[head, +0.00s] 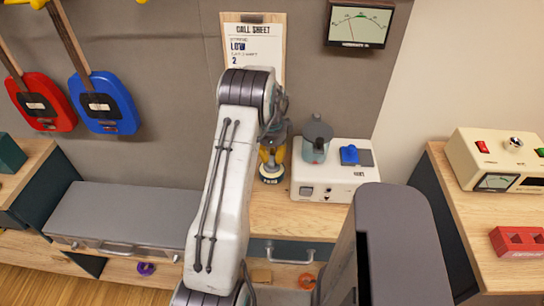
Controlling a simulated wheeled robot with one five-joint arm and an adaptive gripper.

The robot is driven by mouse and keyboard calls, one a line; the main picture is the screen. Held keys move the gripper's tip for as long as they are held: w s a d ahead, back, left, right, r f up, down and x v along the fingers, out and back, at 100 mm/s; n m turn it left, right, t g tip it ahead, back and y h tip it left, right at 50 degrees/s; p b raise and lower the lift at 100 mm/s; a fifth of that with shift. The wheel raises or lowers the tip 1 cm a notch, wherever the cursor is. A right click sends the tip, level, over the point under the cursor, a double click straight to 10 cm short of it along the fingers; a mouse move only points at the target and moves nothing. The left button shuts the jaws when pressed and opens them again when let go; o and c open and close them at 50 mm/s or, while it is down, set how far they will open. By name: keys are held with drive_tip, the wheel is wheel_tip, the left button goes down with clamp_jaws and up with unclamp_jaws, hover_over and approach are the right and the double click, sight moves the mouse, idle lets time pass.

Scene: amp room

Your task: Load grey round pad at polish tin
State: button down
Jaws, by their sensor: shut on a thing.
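My gripper (272,150) is in the head view, right of my white arm, pointing down over the wooden counter. It is shut on the grey round pad, which is mostly hidden by the gripper and arm; yellow parts show at the gripper's lower end. The small round polish tin (271,178), with a dark top and lettering on its side, stands on the counter directly below the gripper. I cannot tell whether the pad touches the tin.
A white box (330,183) with a grey-green pot (317,140) and a blue knob (349,155) stands close right of the tin. A call sheet (256,48) hangs behind. A cream meter box (496,155) and red box (519,242) are farther right.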

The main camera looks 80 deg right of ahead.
sight(272, 157)
drive_tip(key=shift+r+p, duration=1.95)
drive_tip(key=shift+r, duration=1.55)
